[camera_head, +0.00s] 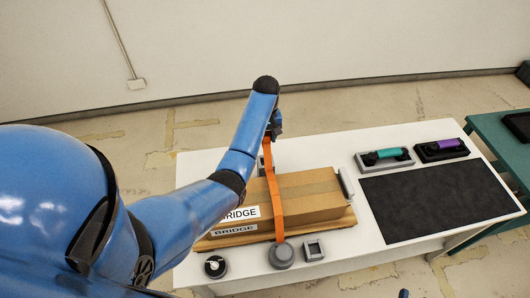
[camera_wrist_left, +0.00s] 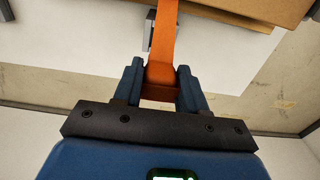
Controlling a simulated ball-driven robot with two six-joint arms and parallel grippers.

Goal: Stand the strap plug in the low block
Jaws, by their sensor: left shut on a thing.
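My left gripper (camera_wrist_left: 161,88) is shut on the orange strap plug (camera_wrist_left: 160,93), at the far end of the orange strap (camera_head: 275,190). In the head view the left gripper (camera_head: 274,127) is above the table's back edge, partly hidden by my arm. The strap runs down over a brown box marked BRIDGE to a round grey piece (camera_head: 282,255) at the front. A low grey block (camera_head: 314,250) with a square opening sits right of that piece. Another grey block (camera_wrist_left: 149,36) shows behind the strap in the left wrist view.
The brown box (camera_head: 312,193) lies on a wooden board on the white table. A dark round dial (camera_head: 215,266) is at front left. A black mat (camera_head: 440,200) lies at right, with teal (camera_head: 390,153) and purple (camera_head: 446,143) handsets on cradles behind it.

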